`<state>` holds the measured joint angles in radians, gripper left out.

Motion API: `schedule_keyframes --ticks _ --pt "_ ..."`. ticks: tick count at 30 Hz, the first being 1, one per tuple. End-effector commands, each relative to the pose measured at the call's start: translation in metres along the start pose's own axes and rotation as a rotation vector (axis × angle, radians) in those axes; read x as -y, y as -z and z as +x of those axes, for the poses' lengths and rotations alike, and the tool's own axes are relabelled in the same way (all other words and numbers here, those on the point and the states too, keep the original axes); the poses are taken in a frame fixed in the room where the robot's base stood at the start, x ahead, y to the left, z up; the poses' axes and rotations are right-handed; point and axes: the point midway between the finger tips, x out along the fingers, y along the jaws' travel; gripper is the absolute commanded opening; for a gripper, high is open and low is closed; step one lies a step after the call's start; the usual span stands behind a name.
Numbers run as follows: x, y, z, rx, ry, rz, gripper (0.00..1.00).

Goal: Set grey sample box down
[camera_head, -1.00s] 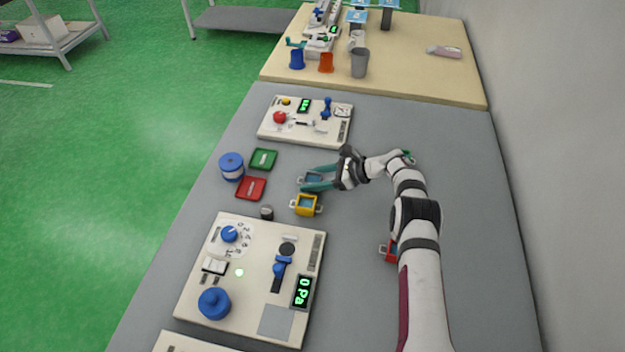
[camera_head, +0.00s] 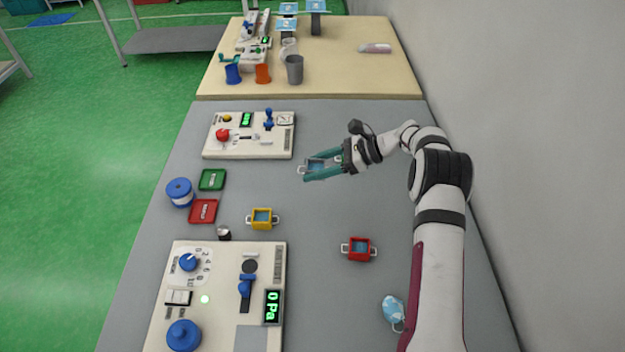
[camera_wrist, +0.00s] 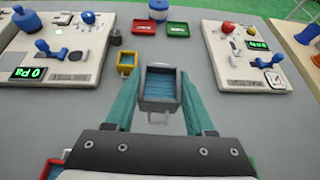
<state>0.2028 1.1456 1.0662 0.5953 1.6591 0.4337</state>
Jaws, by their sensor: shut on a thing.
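The grey sample box (camera_head: 318,166), small with a blue inside and side handles, is between the teal fingers of my gripper (camera_head: 322,169). My gripper is shut on it, to the right of the green tray and below the far control panel in the head view. In the wrist view the grey box (camera_wrist: 160,101) sits between my two fingers (camera_wrist: 162,100), with a handle toward me. I cannot tell for sure whether its underside touches the table (camera_head: 330,215).
A yellow box (camera_head: 262,219) and a red box (camera_head: 359,249) stand nearer on the table. Green (camera_head: 212,180) and red (camera_head: 203,211) trays, a blue-white tin (camera_head: 180,192), and control panels (camera_head: 248,137) (camera_head: 225,300) lie left. A blue mask item (camera_head: 394,313) lies near my arm. Mid-table is clear.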

Motion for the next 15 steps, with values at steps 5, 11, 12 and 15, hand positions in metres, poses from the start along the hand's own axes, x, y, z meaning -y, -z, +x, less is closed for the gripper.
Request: schedule_keyframes --ticks 5,11,12,15 --pt "0.004 0.029 -0.066 0.020 0.220 0.104 0.00" --pt "-0.012 0.072 -0.147 0.008 0.506 0.263 0.00" --pt "-0.017 0.079 -0.158 0.003 0.547 0.290 0.00" --pt "-0.026 0.090 -0.174 -0.008 0.614 0.335 0.00"
